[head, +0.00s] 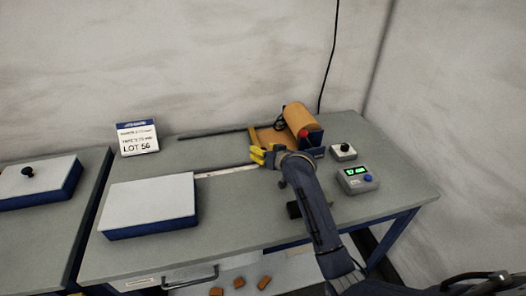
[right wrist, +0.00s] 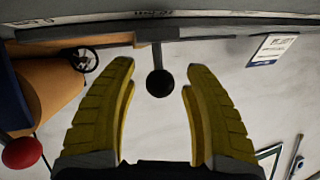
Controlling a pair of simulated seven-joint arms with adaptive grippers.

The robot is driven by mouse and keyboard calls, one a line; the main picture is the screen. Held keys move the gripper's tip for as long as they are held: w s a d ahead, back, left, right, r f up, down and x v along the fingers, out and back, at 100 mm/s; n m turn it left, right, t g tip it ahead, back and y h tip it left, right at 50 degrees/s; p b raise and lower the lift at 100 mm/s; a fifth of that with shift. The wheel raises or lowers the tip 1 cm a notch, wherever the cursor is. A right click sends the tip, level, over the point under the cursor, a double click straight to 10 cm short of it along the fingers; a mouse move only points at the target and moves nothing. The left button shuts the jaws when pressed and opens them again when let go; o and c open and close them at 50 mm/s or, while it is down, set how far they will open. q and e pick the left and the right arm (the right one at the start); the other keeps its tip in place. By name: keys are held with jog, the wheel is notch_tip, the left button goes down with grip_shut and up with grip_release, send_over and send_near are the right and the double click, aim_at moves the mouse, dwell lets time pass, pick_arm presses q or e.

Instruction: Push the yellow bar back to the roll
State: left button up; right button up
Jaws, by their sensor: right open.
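The yellow bar (head: 253,136) shows in the head view at the left end of the copper strip, just left of the copper roll (head: 298,118). My right gripper (head: 264,155) is at the bar's near end, its yellow fingers pointing left. In the right wrist view the right gripper (right wrist: 160,95) is open, with a black knob (right wrist: 160,83) on a short stem between its fingertips; neither finger appears to touch it. The bar carrying the knob looks dark there, so I cannot tell if it is the yellow bar. The roll (right wrist: 48,92) is at the left. My left gripper is not in view.
A red knob (head: 304,133) sits by the roll. A button box (head: 343,152) and a display box (head: 357,179) stand right. A rail (head: 212,133) runs left. A white-topped block (head: 150,205) and a lot sign (head: 137,137) stand left.

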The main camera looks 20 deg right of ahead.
grip_shut()
dwell(0.3)
jog(key=shift+r, duration=0.1)
